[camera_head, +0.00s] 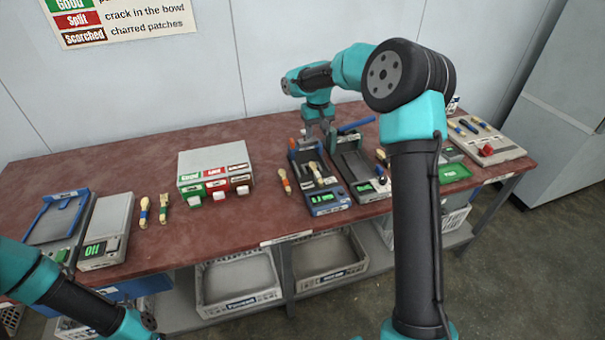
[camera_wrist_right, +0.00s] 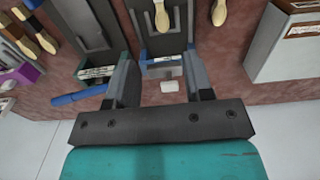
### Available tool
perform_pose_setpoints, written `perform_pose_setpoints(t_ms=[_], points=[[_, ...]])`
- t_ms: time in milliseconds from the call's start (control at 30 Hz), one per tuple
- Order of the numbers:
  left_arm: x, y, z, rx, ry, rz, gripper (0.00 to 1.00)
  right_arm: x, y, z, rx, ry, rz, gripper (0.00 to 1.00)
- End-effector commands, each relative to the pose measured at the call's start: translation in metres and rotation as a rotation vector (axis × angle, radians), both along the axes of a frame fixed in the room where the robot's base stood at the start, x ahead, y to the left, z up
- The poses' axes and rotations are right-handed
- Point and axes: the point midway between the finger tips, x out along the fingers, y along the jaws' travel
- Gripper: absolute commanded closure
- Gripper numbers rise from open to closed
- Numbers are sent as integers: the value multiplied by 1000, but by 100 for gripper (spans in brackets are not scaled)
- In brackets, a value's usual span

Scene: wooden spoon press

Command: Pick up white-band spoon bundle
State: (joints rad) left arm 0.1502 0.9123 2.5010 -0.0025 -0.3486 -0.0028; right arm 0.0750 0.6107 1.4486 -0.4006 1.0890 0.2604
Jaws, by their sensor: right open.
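My right gripper (camera_head: 312,138) is open above the back end of the blue-trimmed press (camera_head: 328,203). In the right wrist view, its two fingers (camera_wrist_right: 162,72) are spread on either side of the press's end. A small white cylinder (camera_wrist_right: 168,86) shows between them; I cannot tell what it belongs to. A pale spoon (camera_head: 317,172) lies in the press, and its end shows in the wrist view (camera_wrist_right: 162,18). A spoon bundle (camera_head: 285,181) lies left of the press. I cannot make out a white band on any bundle. My left gripper is out of view.
A second grey press (camera_head: 352,165) with a blue lever (camera_head: 356,125) stands close right. A spoon tray (camera_head: 490,150) is at the right end. Table between box and bundles is clear.

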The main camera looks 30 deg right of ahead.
Motion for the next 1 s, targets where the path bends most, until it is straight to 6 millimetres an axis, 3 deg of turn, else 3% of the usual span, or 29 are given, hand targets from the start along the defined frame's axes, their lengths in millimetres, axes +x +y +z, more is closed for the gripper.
perform_pose_setpoints(t_ms=[367,1000], points=[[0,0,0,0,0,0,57,-1,0,-14,3,3,-1,53],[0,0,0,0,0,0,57,-1,0,-116,4,2,-2,53]])
